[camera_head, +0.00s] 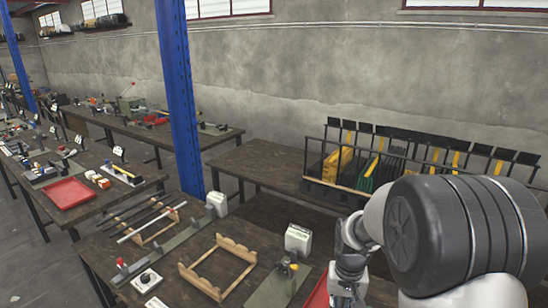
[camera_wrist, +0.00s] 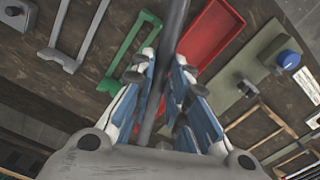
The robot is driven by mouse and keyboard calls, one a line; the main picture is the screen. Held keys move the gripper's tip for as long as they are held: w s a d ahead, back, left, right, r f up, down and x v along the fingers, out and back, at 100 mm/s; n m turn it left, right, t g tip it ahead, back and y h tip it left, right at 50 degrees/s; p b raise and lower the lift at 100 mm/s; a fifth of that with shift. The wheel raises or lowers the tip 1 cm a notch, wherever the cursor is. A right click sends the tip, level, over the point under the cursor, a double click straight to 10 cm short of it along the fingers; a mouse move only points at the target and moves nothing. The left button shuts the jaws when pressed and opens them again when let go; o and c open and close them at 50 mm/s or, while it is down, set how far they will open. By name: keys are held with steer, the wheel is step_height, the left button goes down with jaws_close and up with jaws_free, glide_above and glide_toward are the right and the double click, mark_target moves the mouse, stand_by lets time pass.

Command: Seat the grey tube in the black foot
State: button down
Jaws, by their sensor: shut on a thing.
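My gripper (camera_wrist: 168,75) shows in the wrist view with blue-and-white fingers closed on a grey tube (camera_wrist: 176,22). The tube runs between the fingers, from the top edge of that view down toward the gripper's palm. In the head view my arm and wrist are at the lower right, and the fingers and held tube cannot be made out there. I cannot clearly pick out the black foot in either view.
The wrist view shows a red tray (camera_wrist: 225,20), a green bracket (camera_wrist: 119,65) and a blue-topped fixture (camera_wrist: 288,58) below. In the head view, a wooden frame (camera_head: 187,270), a rack with several rods (camera_head: 172,236) and a white-headed press (camera_head: 298,238) stand on the bench.

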steer(key=s+a+n, duration=0.2)
steer(key=s+a, duration=0.1)
steer(key=s, duration=0.1)
steer(key=w+d+r+m, duration=0.1)
steer(key=w+d+m, duration=0.5)
steer(key=w+d, duration=0.4)
steer(key=shift+w+d+r, duration=0.2)
steer(key=shift+d+r, duration=0.2)
step_height(320, 180, down, 20)
steer(key=b, duration=0.5)
steer(key=shift+r, duration=0.15)
steer(key=shift+f, duration=0.25)
steer(key=c, duration=1.6)
jaws_free()
steer(key=shift+o, duration=0.2)
steer(key=shift+r, duration=0.1)
